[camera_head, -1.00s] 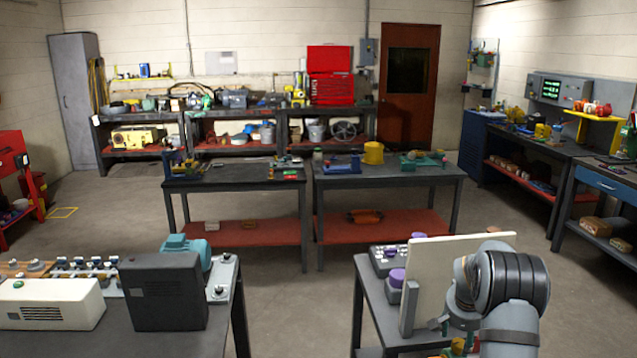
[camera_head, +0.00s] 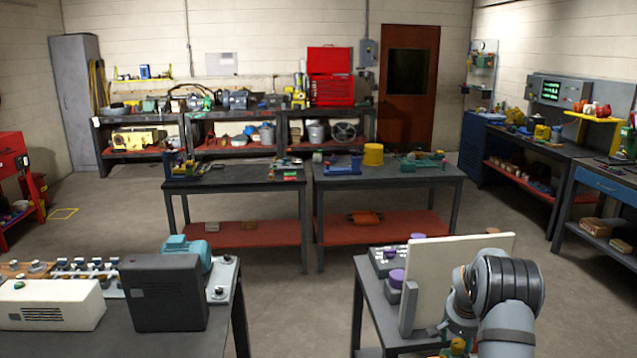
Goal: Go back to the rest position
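My arm is at the lower right of the head view, folded over the right front table (camera_head: 382,312). Its grey and black links stand in front of a cream upright panel (camera_head: 440,275) on that table. My gripper is not clearly visible; the arm's links and the frame's lower edge hide that region. Small green, red and yellow items show partly at the bottom beside the arm. I cannot tell whether anything is held.
A dark box (camera_head: 163,293), a cream box (camera_head: 50,304) and a teal motor (camera_head: 187,250) stand on the left front table. A control box with purple knobs (camera_head: 396,278) is left of the panel. Two middle tables stand beyond open floor (camera_head: 300,300).

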